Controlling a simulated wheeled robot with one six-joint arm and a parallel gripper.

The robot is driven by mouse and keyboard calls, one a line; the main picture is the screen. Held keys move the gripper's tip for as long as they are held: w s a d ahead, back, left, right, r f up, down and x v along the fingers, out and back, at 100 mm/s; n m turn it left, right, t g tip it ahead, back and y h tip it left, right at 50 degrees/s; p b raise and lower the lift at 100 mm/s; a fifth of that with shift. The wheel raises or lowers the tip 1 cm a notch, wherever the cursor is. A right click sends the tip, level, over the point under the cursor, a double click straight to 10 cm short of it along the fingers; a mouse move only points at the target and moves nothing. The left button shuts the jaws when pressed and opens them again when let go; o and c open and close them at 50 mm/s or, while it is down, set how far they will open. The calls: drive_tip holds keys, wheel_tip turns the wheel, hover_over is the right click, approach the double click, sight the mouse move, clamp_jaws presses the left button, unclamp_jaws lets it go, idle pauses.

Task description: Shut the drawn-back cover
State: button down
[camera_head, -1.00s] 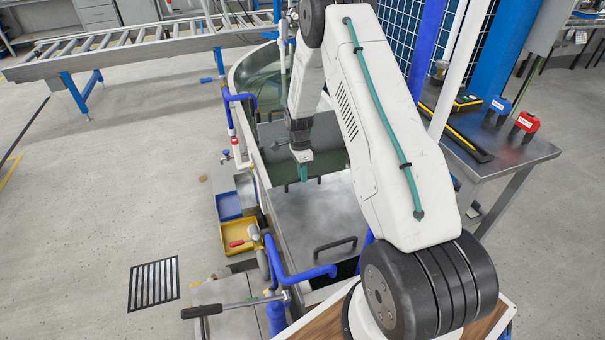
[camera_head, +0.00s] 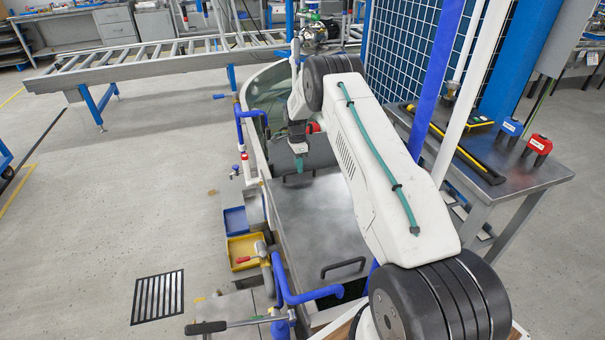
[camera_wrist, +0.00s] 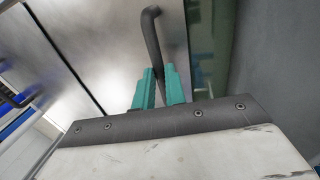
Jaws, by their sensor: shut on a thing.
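The cover (camera_head: 310,215) is a flat, shiny metal sheet over the near part of a long tank in the head view. It fills the left of the wrist view (camera_wrist: 100,40), with a seam across it. My gripper (camera_head: 300,165) is low at the cover's far edge. In the wrist view, its teal fingers (camera_wrist: 159,88) are shut on a dark bent bar handle (camera_wrist: 152,35) at that edge. Beyond the edge lies greenish open tank. A second dark handle (camera_head: 342,267) is at the near end, apart from my gripper. My arm hides the cover's right side.
A blue tray (camera_head: 235,220) and a yellow tray (camera_head: 242,250) hang on the left, near blue pipes (camera_head: 305,293). A steel table (camera_head: 510,185) with a red box (camera_head: 538,147) stands right. A roller conveyor (camera_head: 150,62) crosses behind.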

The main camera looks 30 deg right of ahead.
drive_tip(key=shift+w+d+r, duration=0.1)
drive_tip(key=shift+w+d, duration=0.05)
drive_tip(key=shift+w, duration=0.45)
drive_tip(key=c, duration=1.5)
unclamp_jaws()
drive_tip(key=shift+o, duration=0.2)
wheel_tip(320, 180, up, 8)
drive_tip(key=w, duration=0.1)
drive_tip(key=shift+w+d+f, duration=0.2)
